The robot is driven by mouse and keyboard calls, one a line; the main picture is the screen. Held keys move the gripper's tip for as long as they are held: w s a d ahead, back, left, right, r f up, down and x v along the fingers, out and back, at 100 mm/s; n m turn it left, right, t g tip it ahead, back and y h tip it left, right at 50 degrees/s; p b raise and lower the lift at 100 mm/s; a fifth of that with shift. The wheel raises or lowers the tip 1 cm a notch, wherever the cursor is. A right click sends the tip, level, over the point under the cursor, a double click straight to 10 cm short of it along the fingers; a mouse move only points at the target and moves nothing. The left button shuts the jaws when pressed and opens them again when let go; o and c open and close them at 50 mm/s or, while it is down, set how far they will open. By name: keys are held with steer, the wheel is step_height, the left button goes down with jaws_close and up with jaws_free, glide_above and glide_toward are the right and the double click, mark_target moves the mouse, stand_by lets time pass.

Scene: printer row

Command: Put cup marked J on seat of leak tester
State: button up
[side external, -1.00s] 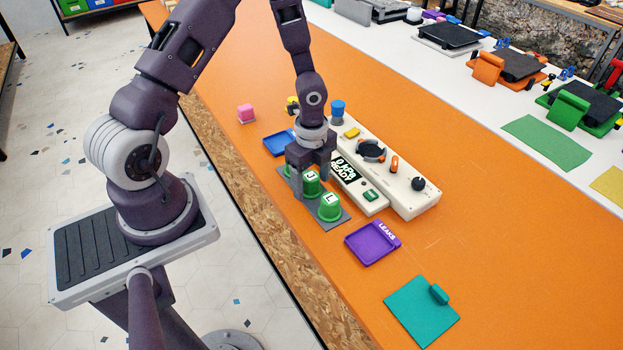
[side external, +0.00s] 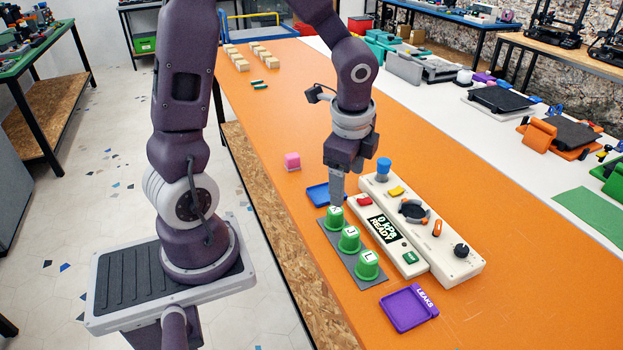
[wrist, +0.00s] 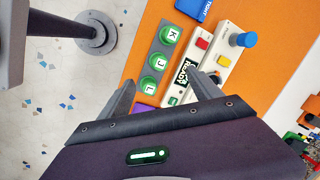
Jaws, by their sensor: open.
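The green cup marked J (side external: 349,241) stands in the middle of a grey strip (side external: 327,238), between the cups marked K (side external: 334,219) and L (side external: 367,267). In the wrist view the J cup (wrist: 153,83) shows its letter, apart from my fingers. The cream leak tester (side external: 452,252) stands beside the strip, its display reading READY. Its round dark seat (side external: 412,209) with orange-tipped parts looks empty; in the wrist view a finger partly hides that area. My gripper (side external: 337,199) is open and empty, above the K end of the strip; it also shows in the wrist view (wrist: 163,92).
A purple LEAKS tray (side external: 405,309) lies near the L end. A blue tray (side external: 321,195) lies by the K end. A blue knob-like part (side external: 383,167) rises at the tester's far end.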

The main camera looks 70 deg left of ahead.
steer(key=s+d+r+n+t, duration=0.2)
steer(key=s+r+n, duration=0.3)
steer(key=r, duration=0.4)
steer(key=shift+s+d+n, duration=0.3)
steer(key=shift+s+d, duration=0.4)
steer(key=shift+d, duration=0.1)
steer(key=s+d+r+n, duration=0.1)
steer(key=s, duration=0.1)
steer(key=s+d+r+n+t+h, duration=0.1)
steer(key=s+n, duration=0.1)
steer(key=s+d+r+n+t, duration=0.1)
steer(key=s+d, duration=0.1)
steer(key=s, duration=0.1)
steer(key=shift+s+r+n+h, duration=0.1)
steer(key=shift+r+n+h, duration=0.2)
steer(key=shift+h, duration=0.1)
steer(key=shift+c, duration=0.2)
steer(key=shift+s+d, duration=0.15)
steer(key=shift+s, duration=0.15)
steer(key=shift+c, duration=0.9)
